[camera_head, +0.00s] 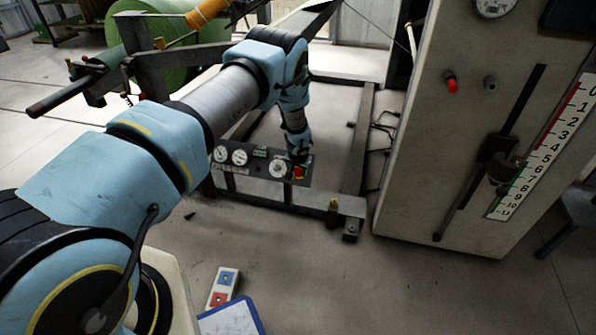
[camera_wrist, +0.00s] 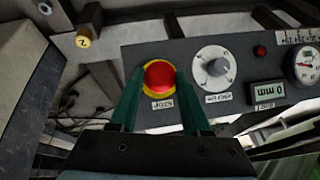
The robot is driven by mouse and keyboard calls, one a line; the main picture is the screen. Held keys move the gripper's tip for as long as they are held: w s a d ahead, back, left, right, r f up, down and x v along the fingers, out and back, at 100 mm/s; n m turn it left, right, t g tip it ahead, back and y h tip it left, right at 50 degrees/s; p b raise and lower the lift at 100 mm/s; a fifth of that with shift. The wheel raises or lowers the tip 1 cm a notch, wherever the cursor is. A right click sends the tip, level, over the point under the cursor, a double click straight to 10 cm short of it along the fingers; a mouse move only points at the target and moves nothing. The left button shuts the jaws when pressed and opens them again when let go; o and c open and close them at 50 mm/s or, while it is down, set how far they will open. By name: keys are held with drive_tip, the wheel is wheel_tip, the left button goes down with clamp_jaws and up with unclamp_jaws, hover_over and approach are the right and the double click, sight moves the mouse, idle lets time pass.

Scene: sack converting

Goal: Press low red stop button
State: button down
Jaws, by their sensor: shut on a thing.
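The red stop button (camera_wrist: 159,76) sits on a yellow ring at the left end of a dark control panel, with a "STOP" label below it in the wrist view. In the head view the stop button (camera_head: 299,172) is at the right end of the low panel (camera_head: 232,172). My gripper (camera_wrist: 160,84) has its two green fingers on either side of the button, shut on it. In the head view my gripper (camera_head: 298,160) is small and partly hidden by my wrist.
Beside the button are a grey-white knob (camera_wrist: 214,67), a small red lamp (camera_wrist: 260,51), a display (camera_wrist: 266,94) and a gauge (camera_wrist: 306,65). A tall cabinet (camera_head: 440,150) with another red button (camera_head: 451,85) stands right. A red-and-blue button box (camera_head: 222,288) lies on the floor.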

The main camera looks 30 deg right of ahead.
idle(0.4)
drive_tip(key=shift+w+d+f+b, duration=0.3)
drive_tip(key=shift+f+b, duration=0.1)
drive_tip(key=shift+b, duration=0.4)
drive_tip(key=shift+r, duration=0.2)
drive_tip(key=shift+c, duration=1.7)
unclamp_jaws()
